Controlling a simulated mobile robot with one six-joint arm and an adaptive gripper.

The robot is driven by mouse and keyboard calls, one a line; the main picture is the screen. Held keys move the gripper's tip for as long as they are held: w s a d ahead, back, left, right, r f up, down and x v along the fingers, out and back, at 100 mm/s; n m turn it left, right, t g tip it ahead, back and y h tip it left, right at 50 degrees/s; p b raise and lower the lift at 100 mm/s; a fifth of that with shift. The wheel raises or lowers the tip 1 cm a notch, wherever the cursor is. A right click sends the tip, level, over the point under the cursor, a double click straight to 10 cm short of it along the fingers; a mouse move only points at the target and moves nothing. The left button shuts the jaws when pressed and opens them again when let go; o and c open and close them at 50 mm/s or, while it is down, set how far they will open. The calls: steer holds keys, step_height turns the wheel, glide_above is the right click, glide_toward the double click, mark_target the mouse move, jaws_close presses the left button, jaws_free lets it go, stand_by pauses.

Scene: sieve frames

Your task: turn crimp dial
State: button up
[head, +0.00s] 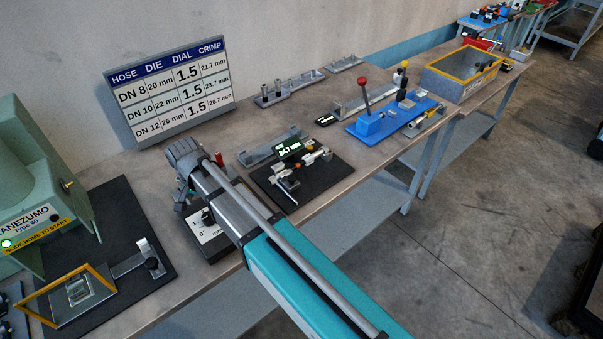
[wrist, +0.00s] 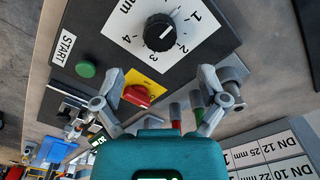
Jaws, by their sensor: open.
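The crimp dial is a round black knob (wrist: 159,32) with a white pointer line, on a white scale plate (wrist: 120,30) with numbers around it. The line points up and right, towards the low numbers; its exact reading is unclear. In the head view the dial (head: 207,217) is partly hidden by my arm. My gripper (wrist: 162,76) is open and empty, its fingers apart below the knob in the wrist view and not touching it. In the head view my gripper (head: 184,160) is over the bench. A sign (head: 172,88) lists dial 1.5 in all three rows.
Near the dial are a green START button (wrist: 86,69) and a red switch (wrist: 137,95) on a yellow plate. The green crimp machine (head: 40,190) stands at left. A black gauge board (head: 300,178) and a blue fixture (head: 395,118) stand to the right.

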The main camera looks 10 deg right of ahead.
mark_target(208, 216)
steer(key=shift+r+p, duration=2.75)
steer(key=shift+r, duration=0.35)
steer(key=d+f+n+b, duration=0.1)
steer(key=d+n, duration=0.1)
steer(key=d, duration=2.6)
steer(key=shift+d+f+t, duration=0.25)
steer(key=shift+d+t, duration=0.05)
steer(key=shift+d, duration=0.05)
steer(key=s+d+f+b, duration=0.5)
steer(key=d+f+b, duration=0.1)
steer(key=d, duration=0.2)
steer(key=shift+s+n, duration=0.3)
